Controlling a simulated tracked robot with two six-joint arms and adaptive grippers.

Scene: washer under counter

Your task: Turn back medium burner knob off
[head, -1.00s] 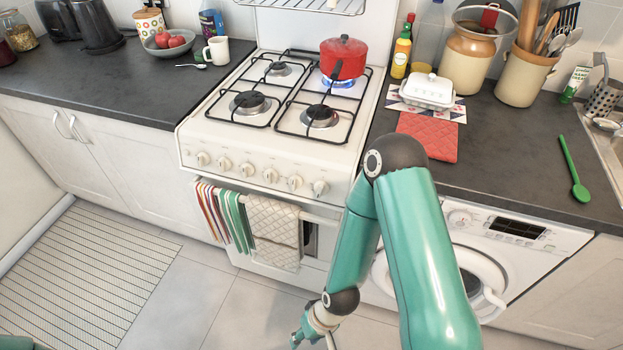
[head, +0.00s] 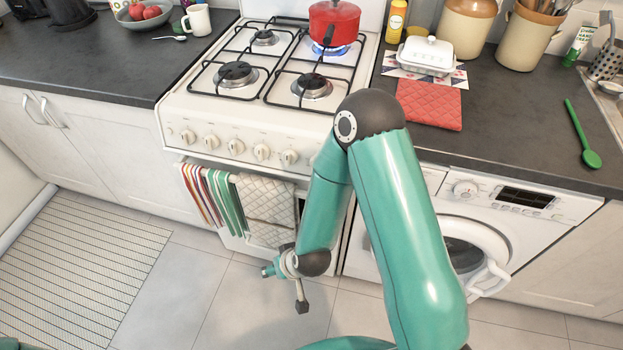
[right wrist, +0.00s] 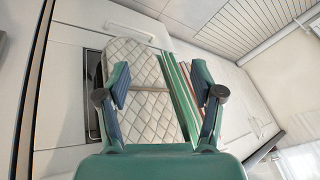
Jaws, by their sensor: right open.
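The white stove has a row of cream knobs (head: 236,147) along its front panel; the rightmost end of the row is hidden behind my right arm. A blue flame (head: 331,50) burns at the back right burner under a red pot (head: 334,22). The other burners, such as the front left one (head: 236,75), show no flame. I cannot read the knob markings. My right gripper (head: 284,289) is low in front of the oven, below the knobs, apart from them. In the right wrist view it (right wrist: 161,85) is open and empty, facing the hanging towels. My left gripper is out of view.
A quilted towel (head: 265,208) and striped towels (head: 213,198) hang on the oven handle. The washer (head: 500,215) stands to the right under the counter. A red cloth (head: 430,103) and white butter dish (head: 427,55) lie beside the stove. The floor in front is clear.

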